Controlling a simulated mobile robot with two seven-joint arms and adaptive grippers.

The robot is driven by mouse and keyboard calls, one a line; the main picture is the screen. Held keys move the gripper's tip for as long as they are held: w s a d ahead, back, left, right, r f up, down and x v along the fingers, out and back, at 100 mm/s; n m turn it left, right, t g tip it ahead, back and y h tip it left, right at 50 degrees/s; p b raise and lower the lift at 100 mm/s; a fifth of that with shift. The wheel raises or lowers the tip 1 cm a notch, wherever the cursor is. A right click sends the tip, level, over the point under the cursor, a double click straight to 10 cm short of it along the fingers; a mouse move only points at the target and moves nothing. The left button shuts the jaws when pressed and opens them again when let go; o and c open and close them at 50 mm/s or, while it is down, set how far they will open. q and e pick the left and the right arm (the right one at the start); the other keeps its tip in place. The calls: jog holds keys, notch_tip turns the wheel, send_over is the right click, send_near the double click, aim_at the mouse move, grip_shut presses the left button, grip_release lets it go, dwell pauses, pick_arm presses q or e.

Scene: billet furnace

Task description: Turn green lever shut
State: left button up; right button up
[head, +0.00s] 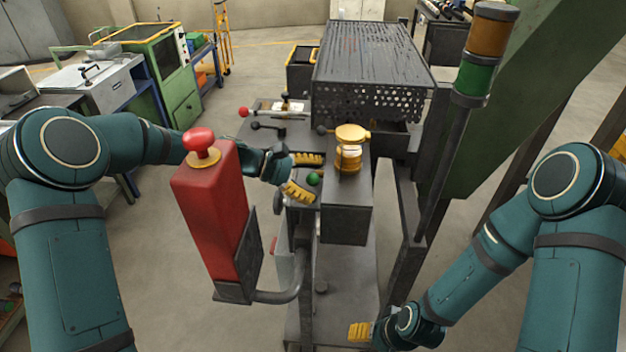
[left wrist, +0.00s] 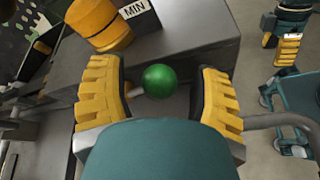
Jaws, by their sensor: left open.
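The green lever's round knob (head: 314,179) shows in the head view beside the grey box on the machine. In the left wrist view the green knob (left wrist: 160,81) lies between the two yellow fingers, with gaps on both sides. A short piece of its stem shows at its left. My left gripper (head: 299,175) is open around the knob; it also fills the left wrist view (left wrist: 161,95). My right gripper (head: 360,332) is low at the bottom of the head view, away from the lever; its finger opening is not clear.
A red post with a red mushroom button (head: 201,148) stands left of the lever, in front of my left forearm. A yellow knob (head: 349,150) sits on the grey box (head: 346,208). A red-tipped lever (head: 244,112) and a black-tipped one (head: 256,126) are behind. A signal tower (head: 476,80) stands right.

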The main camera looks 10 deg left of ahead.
pick_arm(q)
jog(key=v, duration=1.2)
jog(key=shift+o, duration=1.2)
notch_tip(320, 180, down, 4)
jog(key=a+n+t+h+b, duration=0.1)
jog(key=a+n+h, duration=0.2)
jog(key=n+h, duration=0.15)
jog(key=shift+n, duration=0.55)
jog(key=d, duration=0.4)
jog(key=w+d, duration=0.1)
jog(key=d, duration=0.4)
jog(key=w+d, duration=0.1)
jog(key=d, duration=0.3)
jog(key=shift+d+f+b, duration=0.15)
jog(key=shift+d+b, duration=0.2)
jog(key=shift+b, duration=0.05)
